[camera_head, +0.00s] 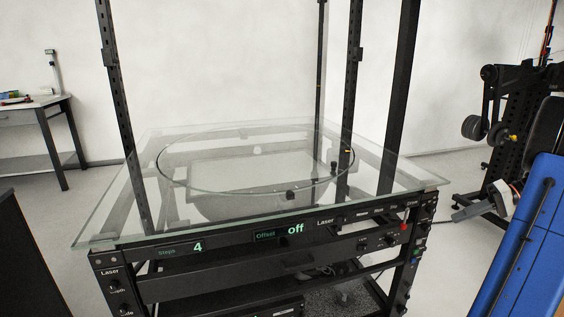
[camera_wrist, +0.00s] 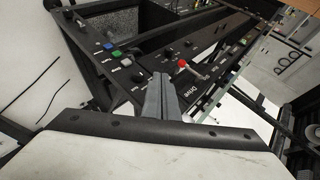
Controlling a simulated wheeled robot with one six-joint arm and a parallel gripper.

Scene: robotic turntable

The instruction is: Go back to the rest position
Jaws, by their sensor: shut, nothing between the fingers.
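The turntable has a black frame with a glass top (camera_head: 120,205) and a round glass plate (camera_head: 205,190) set in it, in the middle of the head view. Its front panel (camera_head: 220,243) shows "Steps 4" and "Offset off". My gripper (camera_head: 458,215) is at the right, just beyond the frame's right front corner, apart from the glass. In the wrist view my gripper's grey fingers (camera_wrist: 159,80) are together with nothing between them. Behind them are the control panel (camera_wrist: 150,55) marked "Drive" and a red-tipped switch (camera_wrist: 182,63). The gap between fingertips and panel cannot be judged.
Black upright posts (camera_head: 400,95) rise from the frame. A dark rack with weights (camera_head: 475,127) stands at the right, behind my blue arm. A side table (camera_head: 40,112) with small items is at the far left. Pale floor lies open on the left.

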